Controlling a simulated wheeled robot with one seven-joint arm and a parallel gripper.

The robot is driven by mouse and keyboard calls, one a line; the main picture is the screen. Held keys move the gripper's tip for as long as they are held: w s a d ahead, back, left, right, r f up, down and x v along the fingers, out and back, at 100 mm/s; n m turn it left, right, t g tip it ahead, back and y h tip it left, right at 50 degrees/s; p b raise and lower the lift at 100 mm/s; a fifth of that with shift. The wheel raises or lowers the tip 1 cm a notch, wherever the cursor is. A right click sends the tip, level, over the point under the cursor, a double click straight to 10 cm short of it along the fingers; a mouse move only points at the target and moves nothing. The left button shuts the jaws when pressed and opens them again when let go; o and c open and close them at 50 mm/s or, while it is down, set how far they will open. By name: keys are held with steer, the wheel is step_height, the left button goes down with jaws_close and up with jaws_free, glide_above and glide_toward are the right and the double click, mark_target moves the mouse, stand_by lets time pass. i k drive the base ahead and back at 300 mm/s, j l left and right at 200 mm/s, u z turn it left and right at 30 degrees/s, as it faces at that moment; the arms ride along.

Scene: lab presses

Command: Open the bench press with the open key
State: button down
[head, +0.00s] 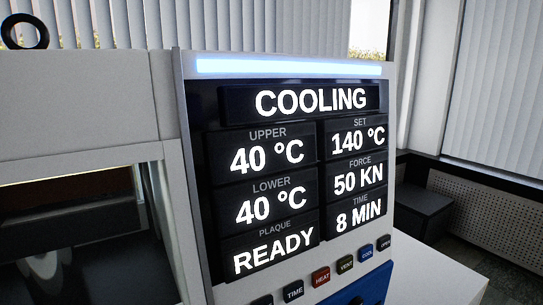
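The bench press (80,95) fills the left and middle of the head view, with a light grey body. Its control panel (200,180) faces me and shows COOLING, upper 40 °C, lower 40 °C, plaque READY, set 140 °C, force 50 kN and time 8 min. The open key (385,243) is a dark key at the right end of the slanted key row under the display. Left of it are the blue COOL key (367,253), the VENT key (346,265), the red HEAT key (321,277) and the TIME key (293,291). My gripper is not in view.
A blue surface (375,282) lies below the keys, cut off by the frame's bottom edge. A dark window-like opening (75,235) shows at lower left. A white surface (445,280) extends right of the press. A dark box (423,213) stands near the wall.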

mark_target(383, 243)
steer(key=j+u, duration=0.35)
steer(key=i+j+u, duration=0.1)
steer(key=j+u, duration=0.25)
steer(key=j, duration=0.15)
